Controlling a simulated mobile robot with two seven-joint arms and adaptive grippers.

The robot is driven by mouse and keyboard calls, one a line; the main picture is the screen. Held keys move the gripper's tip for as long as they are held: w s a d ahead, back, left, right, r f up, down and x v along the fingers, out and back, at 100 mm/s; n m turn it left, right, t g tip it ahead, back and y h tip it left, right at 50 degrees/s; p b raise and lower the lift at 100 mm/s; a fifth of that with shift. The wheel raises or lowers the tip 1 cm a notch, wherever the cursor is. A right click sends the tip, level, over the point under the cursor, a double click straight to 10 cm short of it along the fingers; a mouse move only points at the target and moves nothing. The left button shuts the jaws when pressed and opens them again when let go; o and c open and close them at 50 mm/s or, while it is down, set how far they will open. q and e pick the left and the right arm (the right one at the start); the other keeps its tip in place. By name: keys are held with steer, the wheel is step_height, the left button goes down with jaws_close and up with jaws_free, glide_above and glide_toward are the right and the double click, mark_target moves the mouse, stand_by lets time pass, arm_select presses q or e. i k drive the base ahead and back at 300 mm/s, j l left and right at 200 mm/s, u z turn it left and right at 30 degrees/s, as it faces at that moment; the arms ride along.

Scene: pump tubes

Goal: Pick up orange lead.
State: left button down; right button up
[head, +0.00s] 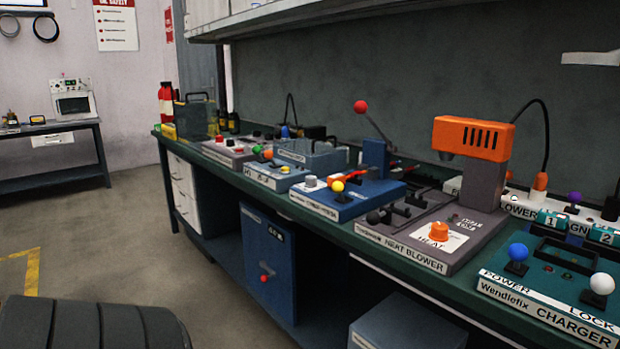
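An orange plug (540,182) with a black cable arching up from it stands behind the bench devices at the right, beside the orange-headed heat blower (474,138). It appears to be the orange lead. The plug seems upright at a white power strip (519,208) marked with lettering ending in "OWER". The blower's column hides part of the area to its left. Neither of my grippers shows in this view.
A long green-topped bench (460,291) runs along the wall, crowded with devices. The Wendlefix charger (553,290) with blue and white knobs stands front right. A blue press (355,196) stands left of the blower. The floor (120,235) at left is open.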

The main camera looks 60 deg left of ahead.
mark_target(341, 177)
steer(key=u, duration=1.5)
